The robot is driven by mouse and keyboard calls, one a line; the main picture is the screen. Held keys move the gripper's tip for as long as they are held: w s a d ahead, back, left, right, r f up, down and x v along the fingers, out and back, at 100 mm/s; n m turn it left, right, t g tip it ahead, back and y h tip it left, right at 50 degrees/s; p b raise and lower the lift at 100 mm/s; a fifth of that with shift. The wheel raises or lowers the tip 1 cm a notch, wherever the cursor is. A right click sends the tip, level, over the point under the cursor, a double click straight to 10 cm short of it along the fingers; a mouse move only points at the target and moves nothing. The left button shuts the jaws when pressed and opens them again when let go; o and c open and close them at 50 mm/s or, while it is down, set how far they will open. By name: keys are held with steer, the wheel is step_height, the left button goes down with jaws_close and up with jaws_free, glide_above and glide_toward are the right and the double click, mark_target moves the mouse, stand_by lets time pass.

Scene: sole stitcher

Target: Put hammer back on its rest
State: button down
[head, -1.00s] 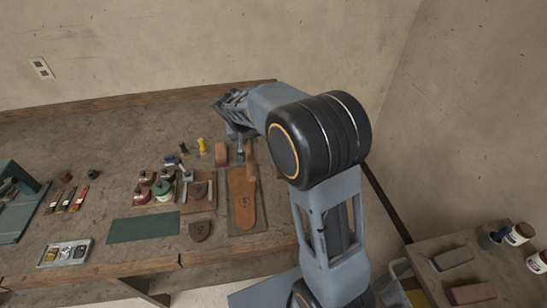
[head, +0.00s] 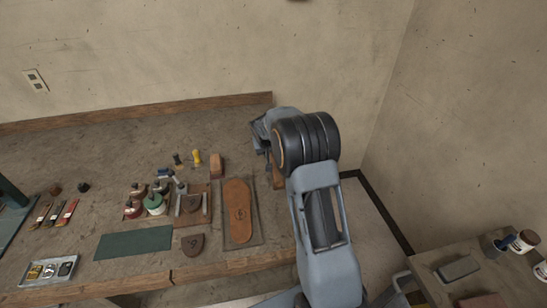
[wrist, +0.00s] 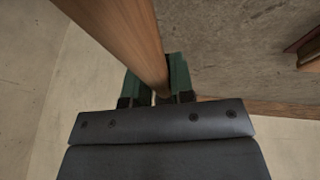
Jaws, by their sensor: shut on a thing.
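In the wrist view my gripper (wrist: 155,96) is shut on a brown wooden handle (wrist: 125,38), which I take to be the hammer's. The handle slants from the upper left down between the green finger pads; the hammer's head is not visible there. In the head view my gripper (head: 264,140) is over the right end of the bench, partly hidden by my arm. A brown wooden piece (head: 278,180) shows below it, likely the handle. I cannot tell which thing is the hammer's rest.
The workbench (head: 90,155) holds a leather sole (head: 237,212) on a mat, a wooden block (head: 217,166), several jars (head: 154,205), a green mat (head: 133,242) and a metal tray (head: 50,270). A side table (head: 440,290) stands at the right. The back left of the bench is clear.

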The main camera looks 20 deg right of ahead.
steer(key=shift+w+d+f, duration=0.2)
steer(key=shift+d+f, duration=0.25)
steer(key=shift+f, duration=0.1)
steer(key=shift+w+d+f, duration=0.15)
steer(key=shift+d+f, duration=0.3)
steer(key=shift+f, duration=0.05)
step_height(320, 180, down, 2)
steer(key=shift+d+f+p, duration=0.1)
steer(key=shift+f+p, duration=0.05)
steer(key=shift+p, duration=0.2)
steer(key=shift+f, duration=0.5)
steer(key=shift+f, duration=0.1)
steer(key=shift+f, duration=0.1)
steer(key=c, duration=1)
jaws_free()
